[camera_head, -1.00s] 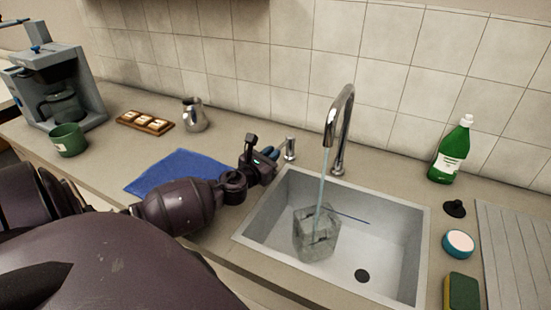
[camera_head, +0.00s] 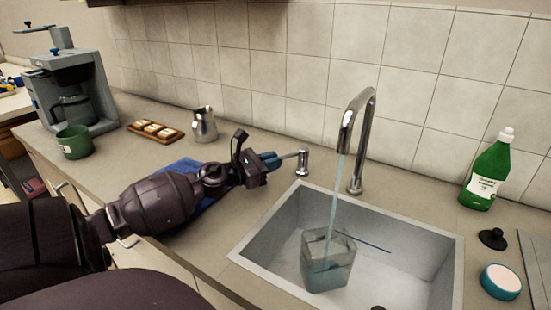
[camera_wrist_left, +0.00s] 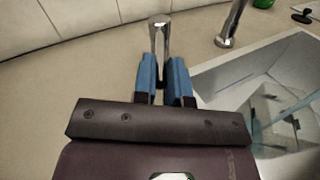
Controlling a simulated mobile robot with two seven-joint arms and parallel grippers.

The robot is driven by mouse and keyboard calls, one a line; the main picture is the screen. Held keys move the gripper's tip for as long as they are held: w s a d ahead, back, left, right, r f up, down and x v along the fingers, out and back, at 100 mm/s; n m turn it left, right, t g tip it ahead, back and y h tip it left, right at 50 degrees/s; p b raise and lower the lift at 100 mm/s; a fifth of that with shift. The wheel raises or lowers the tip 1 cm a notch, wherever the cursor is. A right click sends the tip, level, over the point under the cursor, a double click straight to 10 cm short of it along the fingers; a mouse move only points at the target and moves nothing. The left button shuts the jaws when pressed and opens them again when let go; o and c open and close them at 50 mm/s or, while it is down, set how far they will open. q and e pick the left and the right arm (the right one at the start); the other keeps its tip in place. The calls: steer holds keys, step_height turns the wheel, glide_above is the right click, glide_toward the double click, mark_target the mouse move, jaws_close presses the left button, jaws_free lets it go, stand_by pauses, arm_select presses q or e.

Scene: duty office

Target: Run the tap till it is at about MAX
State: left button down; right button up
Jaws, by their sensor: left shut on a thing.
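The chrome tap (camera_head: 357,130) stands behind the sink, and a stream of water (camera_head: 335,195) runs from its spout into a clear square container (camera_head: 328,268) on the sink floor. Bluish water fills the container's lower part; I cannot make out a MAX mark. The tap's short chrome handle post (camera_head: 303,163) stands left of the spout, its lever pointing left. My left gripper (camera_head: 276,160) is shut on this lever with its blue fingers. In the left wrist view the fingers (camera_wrist_left: 166,80) lie either side of the handle (camera_wrist_left: 159,36). My right gripper is not in view.
The sink (camera_head: 262,248) is open, with a thin blue line on its back wall. A green bottle (camera_head: 487,175), black plug (camera_head: 493,238) and round teal-edged tub (camera_head: 501,281) are on the right.

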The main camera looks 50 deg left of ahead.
arm_select(q)
steer(key=c, duration=1.2)
jaws_free()
steer(key=shift+o, duration=0.2)
steer(key=s, duration=0.3)
steer(key=s+a, duration=0.1)
steer(key=s, duration=0.6)
steer(key=shift+s+a, duration=0.35)
steer(key=shift+a, duration=0.05)
